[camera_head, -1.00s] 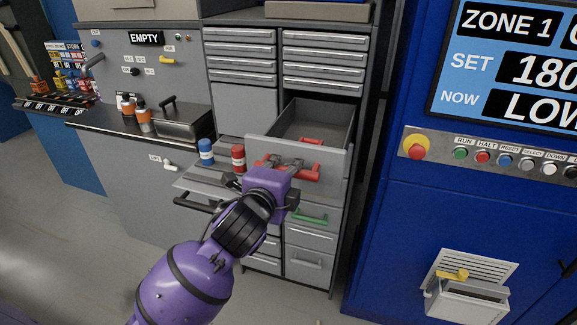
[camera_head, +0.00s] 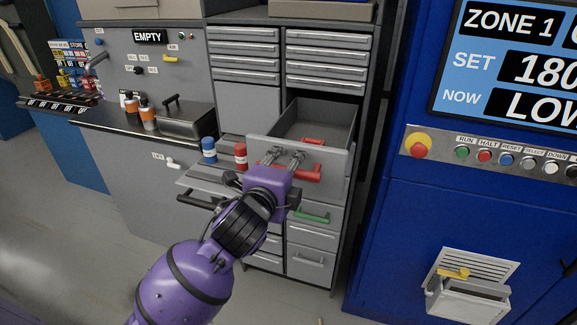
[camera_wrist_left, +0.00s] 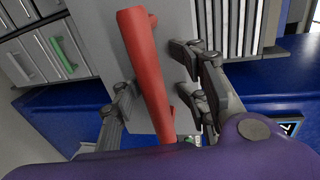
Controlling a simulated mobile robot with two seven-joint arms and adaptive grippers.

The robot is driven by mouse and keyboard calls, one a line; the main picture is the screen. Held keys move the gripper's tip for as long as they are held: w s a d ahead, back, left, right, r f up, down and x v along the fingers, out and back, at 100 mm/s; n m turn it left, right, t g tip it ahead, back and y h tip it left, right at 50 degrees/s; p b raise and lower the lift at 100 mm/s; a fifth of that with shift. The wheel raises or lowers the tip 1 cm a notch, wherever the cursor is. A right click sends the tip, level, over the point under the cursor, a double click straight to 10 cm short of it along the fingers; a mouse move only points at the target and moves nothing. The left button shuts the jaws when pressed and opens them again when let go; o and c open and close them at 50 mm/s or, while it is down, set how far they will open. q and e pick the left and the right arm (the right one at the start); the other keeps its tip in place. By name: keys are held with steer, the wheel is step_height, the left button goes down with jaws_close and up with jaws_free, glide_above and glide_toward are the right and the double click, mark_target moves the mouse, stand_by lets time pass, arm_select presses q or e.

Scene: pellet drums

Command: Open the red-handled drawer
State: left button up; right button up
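In the left wrist view the red handle (camera_wrist_left: 146,70) runs between the spread fingers of the left gripper (camera_wrist_left: 152,88). Gaps show beside the handle, so the gripper looks open around it. My right gripper is not in view.
A green handle (camera_head: 312,217) is on the drawer below. A blue-and-white bottle (camera_head: 209,150) and a red-and-white one (camera_head: 240,156) stand left of the open drawer. The blue machine (camera_head: 400,230) is to the right, with floor between.

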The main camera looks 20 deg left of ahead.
arm_select(q)
steer(key=shift+f, duration=0.1)
steer(key=s+r, duration=0.1)
steer(key=s, duration=0.6)
steer(key=shift+s+a+r, duration=0.15)
steer(key=shift+s+r, duration=0.05)
steer(key=shift+r, duration=0.1)
steer(key=s+a+f+n+g, duration=0.1)
steer(key=s+f+n+g, duration=0.2)
steer(key=f, duration=0.9)
steer(key=s+f+n+g, duration=0.1)
steer(key=s+f+n, duration=0.35)
steer(key=f, duration=0.75)
steer(key=s+f+n+g, duration=0.2)
steer(key=s+f+n, duration=0.8)
steer(key=s+f, duration=0.7)
steer(key=shift+s+a+f+g, duration=0.2)
steer(key=shift+a+f+g, duration=0.2)
steer(key=shift+f, duration=0.45)
